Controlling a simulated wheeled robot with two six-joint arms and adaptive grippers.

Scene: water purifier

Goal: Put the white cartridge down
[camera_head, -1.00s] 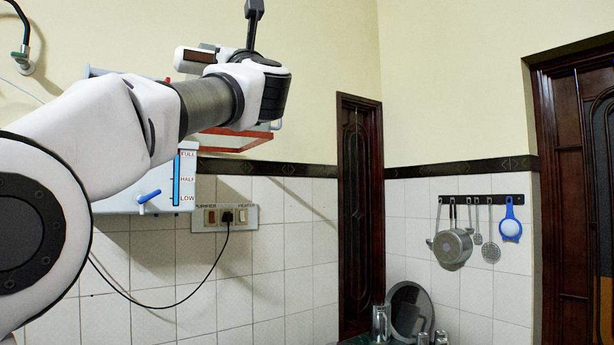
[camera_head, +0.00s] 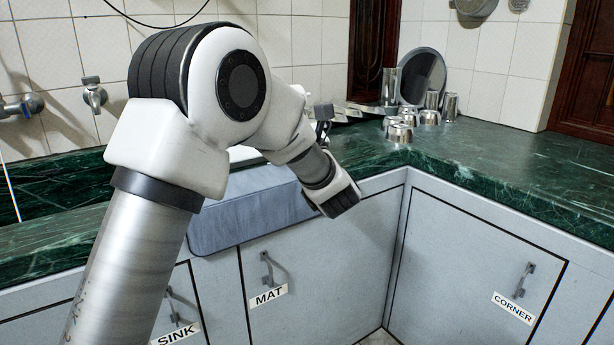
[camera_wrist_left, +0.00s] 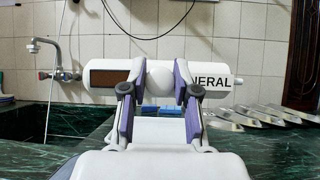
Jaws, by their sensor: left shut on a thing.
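The white cartridge (camera_wrist_left: 222,79) lies level across the left wrist view, with a brown window at its left part and lettering ending in "NERAL" at its right. My left gripper (camera_wrist_left: 160,88) is shut on its middle, one finger on each side, and holds it above the counter. In the head view my left arm reaches over the front of the counter, and a dark part of the gripper (camera_head: 323,113) shows beyond it. My arm mostly or wholly hides the cartridge there. A grey-blue mat (camera_head: 235,215) hangs over the counter's front edge. My right gripper is not in view.
The green counter (camera_head: 500,180) is clear at the right. Steel cups (camera_head: 400,132) and a round plate (camera_head: 423,75) stand in the corner. Flat metal pieces (camera_wrist_left: 262,114) lie right of the cartridge. Taps (camera_head: 94,95) stick out of the wall at left.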

